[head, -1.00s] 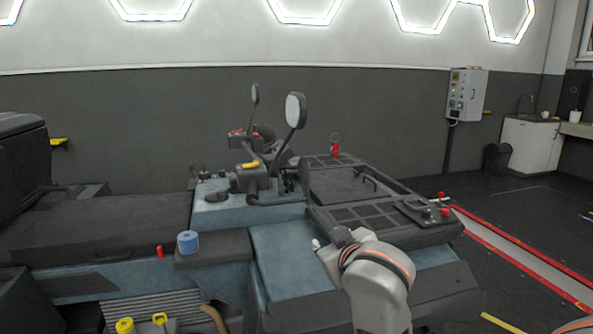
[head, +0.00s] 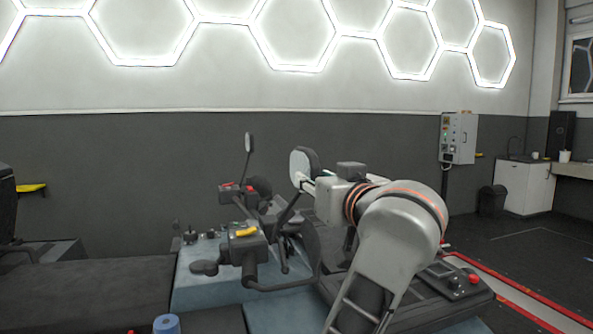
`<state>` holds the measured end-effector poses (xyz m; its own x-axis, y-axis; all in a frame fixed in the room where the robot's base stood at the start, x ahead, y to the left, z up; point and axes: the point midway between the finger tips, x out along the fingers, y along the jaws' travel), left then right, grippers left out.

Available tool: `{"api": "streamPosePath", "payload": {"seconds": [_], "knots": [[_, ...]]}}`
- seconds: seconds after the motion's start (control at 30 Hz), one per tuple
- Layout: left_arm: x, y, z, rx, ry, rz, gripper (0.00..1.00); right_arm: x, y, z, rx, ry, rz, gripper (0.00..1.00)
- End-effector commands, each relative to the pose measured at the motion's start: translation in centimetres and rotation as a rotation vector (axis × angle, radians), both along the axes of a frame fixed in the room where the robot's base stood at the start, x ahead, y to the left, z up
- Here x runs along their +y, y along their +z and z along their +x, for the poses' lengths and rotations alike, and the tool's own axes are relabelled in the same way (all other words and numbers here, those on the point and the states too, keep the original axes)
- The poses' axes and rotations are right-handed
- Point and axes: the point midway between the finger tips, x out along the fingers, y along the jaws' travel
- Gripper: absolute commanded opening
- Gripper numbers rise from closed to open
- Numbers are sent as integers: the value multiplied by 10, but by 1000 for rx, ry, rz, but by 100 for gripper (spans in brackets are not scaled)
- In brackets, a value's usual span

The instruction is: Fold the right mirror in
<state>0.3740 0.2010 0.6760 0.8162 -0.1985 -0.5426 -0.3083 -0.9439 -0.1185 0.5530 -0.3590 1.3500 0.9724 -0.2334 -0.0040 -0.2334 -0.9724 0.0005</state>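The nearer, larger mirror (head: 303,163) stands upright and turned out in the middle of the head view. The farther mirror (head: 249,142) is smaller and stands upright to its left. My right gripper (head: 307,185) is raised beside the nearer mirror, with its pale fingers at the mirror's lower edge. I cannot tell whether they touch it. The arm and gripper body hide part of the fingers, so their opening is unclear. My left gripper is out of view.
The handlebar (head: 248,235) with its yellow switch and levers lies below the mirrors. A blue roll (head: 166,324) sits at the bottom edge. A control box (head: 459,138) hangs on the back wall. Space above the vehicle is free.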

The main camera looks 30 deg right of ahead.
Motion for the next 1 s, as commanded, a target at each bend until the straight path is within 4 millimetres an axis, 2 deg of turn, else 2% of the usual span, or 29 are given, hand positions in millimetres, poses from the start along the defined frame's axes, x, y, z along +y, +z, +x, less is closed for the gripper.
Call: {"api": "streamPosePath", "payload": {"seconds": [0.27, 0.6, 0.8, 1.0], "knots": [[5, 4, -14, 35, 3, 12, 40, -3, 7, 7, -1, -4, 1, 31], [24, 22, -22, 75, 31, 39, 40, -7, 3, 26, 6, -2, -4, 31], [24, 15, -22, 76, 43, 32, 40, -14, -1, 57, 3, -2, -2, 31], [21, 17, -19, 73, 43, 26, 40, -18, 0, 73, 0, 0, -1, 31]]}}
